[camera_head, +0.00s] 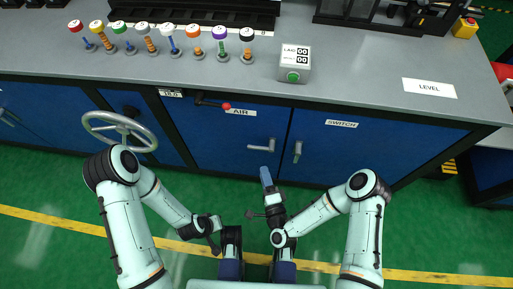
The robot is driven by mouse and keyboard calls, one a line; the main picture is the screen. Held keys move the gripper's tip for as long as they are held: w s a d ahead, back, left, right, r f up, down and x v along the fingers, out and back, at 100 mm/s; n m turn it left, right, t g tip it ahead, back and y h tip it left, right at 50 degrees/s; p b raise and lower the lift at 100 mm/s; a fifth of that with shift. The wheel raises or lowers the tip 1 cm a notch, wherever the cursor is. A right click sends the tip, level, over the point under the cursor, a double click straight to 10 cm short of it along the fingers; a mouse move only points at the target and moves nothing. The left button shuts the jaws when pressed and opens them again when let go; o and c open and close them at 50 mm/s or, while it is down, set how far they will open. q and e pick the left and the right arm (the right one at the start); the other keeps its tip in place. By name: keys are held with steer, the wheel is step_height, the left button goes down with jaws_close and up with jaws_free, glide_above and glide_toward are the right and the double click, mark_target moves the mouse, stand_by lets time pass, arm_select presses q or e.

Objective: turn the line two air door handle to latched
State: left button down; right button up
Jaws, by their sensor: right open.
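The air door (235,135) is a blue cabinet front with an "AIR" label on its upper part. Its silver handle (262,147) lies roughly horizontal near the door's right edge. My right gripper (266,172) is open and empty, in front of the cabinet. In the picture it is just below the handle, with a small gap between them. My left gripper (213,242) is low in the view, left of the right one and far from the handle. Its fingers are too small and dark to read.
The switch door (345,150) is to the right, with a near-vertical silver handle (297,151). A red-tipped lever (226,106) sticks out above the air door. A grey handwheel (120,131) is on the left. The grey countertop (350,85) overhangs the doors and holds several coloured knobs.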

mark_target(256, 146)
steer(key=b+x, duration=0.2)
steer(key=x, duration=0.9)
steer(key=shift+w+a, duration=0.2)
steer(key=shift+w, duration=0.15)
arm_select(q)
steer(key=shift+t+y, duration=0.3)
steer(key=shift+t, duration=0.2)
steer(key=w, duration=0.1)
steer(key=w+a+f, duration=0.1)
steer(key=w+f, duration=0.1)
steer(key=shift+w+a+f, duration=0.1)
steer(key=shift+a+f, duration=0.05)
steer(key=shift+a, duration=0.2)
arm_select(e)
jaws_close()
